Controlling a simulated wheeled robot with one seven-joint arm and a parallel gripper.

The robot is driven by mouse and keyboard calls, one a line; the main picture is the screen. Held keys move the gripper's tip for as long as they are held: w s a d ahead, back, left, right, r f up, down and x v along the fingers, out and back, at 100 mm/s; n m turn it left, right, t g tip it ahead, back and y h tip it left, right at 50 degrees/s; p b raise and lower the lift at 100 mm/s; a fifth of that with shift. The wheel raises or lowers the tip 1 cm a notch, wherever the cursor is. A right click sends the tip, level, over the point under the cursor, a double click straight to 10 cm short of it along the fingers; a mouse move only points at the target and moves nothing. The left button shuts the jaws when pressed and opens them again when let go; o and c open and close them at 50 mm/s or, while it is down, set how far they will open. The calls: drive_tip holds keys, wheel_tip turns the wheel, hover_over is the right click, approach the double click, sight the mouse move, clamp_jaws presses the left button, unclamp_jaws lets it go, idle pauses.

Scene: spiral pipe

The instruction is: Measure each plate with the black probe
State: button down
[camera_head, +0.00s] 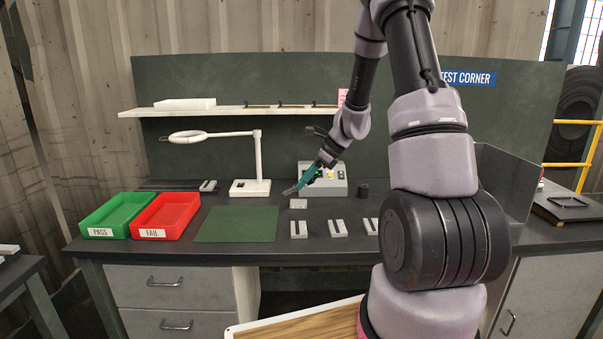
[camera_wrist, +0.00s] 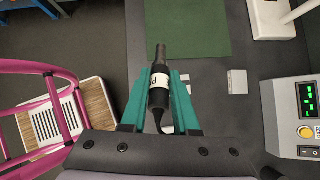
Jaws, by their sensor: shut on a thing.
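My gripper (camera_head: 306,180) is shut on the black probe (camera_head: 289,191), holding it above the bench. In the wrist view the probe (camera_wrist: 159,98), with a white label, lies between the two teal fingers (camera_wrist: 160,78) and its tip points away. Three light grey plates (camera_head: 299,229) (camera_head: 338,228) (camera_head: 371,226) stand in a row at the bench's front. A grey block (camera_head: 298,203) lies behind them, just below the probe tip; a similar one (camera_wrist: 237,83) shows in the wrist view. Fingers partly hide other pale pieces there. The meter (camera_head: 336,185) has a lit green display (camera_wrist: 306,98).
A green PASS tray (camera_head: 117,232) and a red FAIL tray (camera_head: 153,234) sit at the left. A bare green mat (camera_head: 237,224) lies beside them. A white lamp (camera_head: 257,160) stands behind the mat. A dark round pot (camera_head: 364,190) stands right of the meter.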

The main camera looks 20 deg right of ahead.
drive_tip(key=n+g, duration=0.1)
drive_tip(key=f+n+g+h, duration=0.1)
drive_tip(key=shift+s+d+f+n, duration=0.15)
drive_tip(key=shift+s+d+n, duration=0.25)
drive_tip(key=d+f+n+t+h, duration=0.2)
drive_tip(key=d+n+h, duration=0.5)
drive_tip(key=d+n, duration=0.5)
drive_tip(key=shift+s+f+n+t, duration=0.25)
drive_tip(key=shift+n+t, duration=0.25)
drive_tip(key=shift+n, duration=2)
drive_tip(key=shift+d, duration=0.1)
drive_tip(key=shift+f, duration=0.1)
drive_tip(key=shift+w+f, duration=0.1)
drive_tip(key=shift+f, duration=3.2)
drive_tip(key=shift+f, duration=0.55)
